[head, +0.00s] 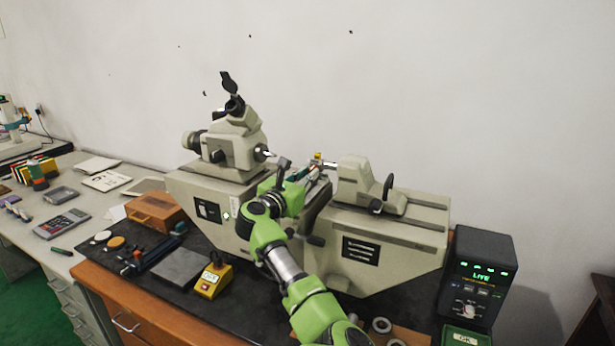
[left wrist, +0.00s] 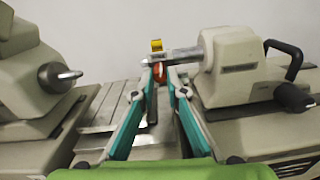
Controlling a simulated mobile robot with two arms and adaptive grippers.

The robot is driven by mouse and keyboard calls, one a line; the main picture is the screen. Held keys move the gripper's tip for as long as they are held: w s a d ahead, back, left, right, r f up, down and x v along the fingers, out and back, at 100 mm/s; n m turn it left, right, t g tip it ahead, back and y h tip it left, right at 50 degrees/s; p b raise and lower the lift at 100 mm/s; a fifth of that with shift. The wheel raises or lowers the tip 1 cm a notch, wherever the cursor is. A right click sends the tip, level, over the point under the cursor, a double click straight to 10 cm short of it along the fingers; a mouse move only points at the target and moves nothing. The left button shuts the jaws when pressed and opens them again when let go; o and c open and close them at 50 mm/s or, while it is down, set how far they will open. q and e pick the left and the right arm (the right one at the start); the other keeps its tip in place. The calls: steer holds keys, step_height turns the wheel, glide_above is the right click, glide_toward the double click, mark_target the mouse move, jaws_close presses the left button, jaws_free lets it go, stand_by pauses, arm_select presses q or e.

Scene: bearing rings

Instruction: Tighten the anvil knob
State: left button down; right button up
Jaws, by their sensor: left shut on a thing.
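My left gripper (head: 316,172) reaches over the middle of the grey-green measuring machine (head: 391,243). In the left wrist view its two teal fingers (left wrist: 160,74) are closed on a small orange-red part (left wrist: 157,72) just below the end of the metal anvil rod (left wrist: 185,54). I cannot tell whether this part is the anvil knob. The rod sticks out leftward from the tailstock (left wrist: 235,65). A small yellow piece (left wrist: 156,45) sits on top of the rod's end. A dark knob (left wrist: 293,97) and a black lever (left wrist: 287,54) are on the tailstock's right. My right gripper is out of view.
The headstock (head: 232,145) with its eyepiece stands left of my gripper. A black display box (head: 480,268) reading LIVE stands at right. A yellow box (head: 212,279), a wooden box (head: 156,211) and a loose ring (head: 381,325) lie on the bench.

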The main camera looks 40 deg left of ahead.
arm_select(q)
steer(key=m, duration=0.3)
steer(key=shift+f+m, duration=0.1)
steer(key=shift+m, duration=0.3)
steer(key=m, duration=0.3)
steer(key=shift+b, duration=0.35)
steer(key=m, duration=0.4)
steer(key=shift+m, duration=0.4)
steer(key=shift+m+y, duration=0.3)
steer(key=shift+m, duration=1.1)
steer(key=c, duration=2)
jaws_free()
